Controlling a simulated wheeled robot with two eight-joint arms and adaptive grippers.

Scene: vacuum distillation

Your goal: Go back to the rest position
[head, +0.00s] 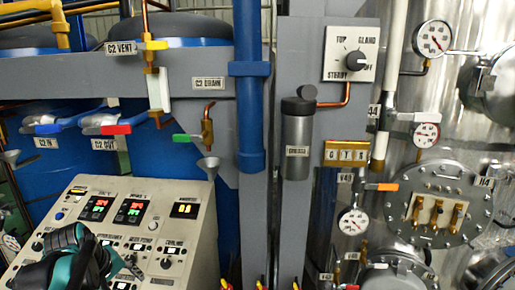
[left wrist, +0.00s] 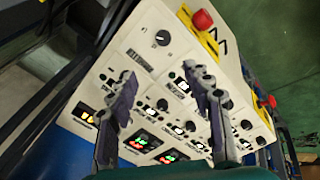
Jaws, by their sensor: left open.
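My left gripper (head: 128,268) is at the lower left of the head view, in front of the beige control panel (head: 190,218). In the left wrist view my left gripper (left wrist: 160,85) has its two dark fingers spread apart with nothing between them. Behind the fingers is the same control panel (left wrist: 150,62), with knobs, small switches and lit red and green displays. I cannot tell from these views whether a fingertip touches the panel. My right gripper is not in view.
Above the panel are valves with a blue handle (head: 45,128), a red handle (head: 117,129) and a green handle (head: 182,138). A rotary selector (head: 355,62) sits on the grey frame. Gauges (head: 433,39) and a steel vessel stand right. Red buttons (left wrist: 203,20) edge the panel.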

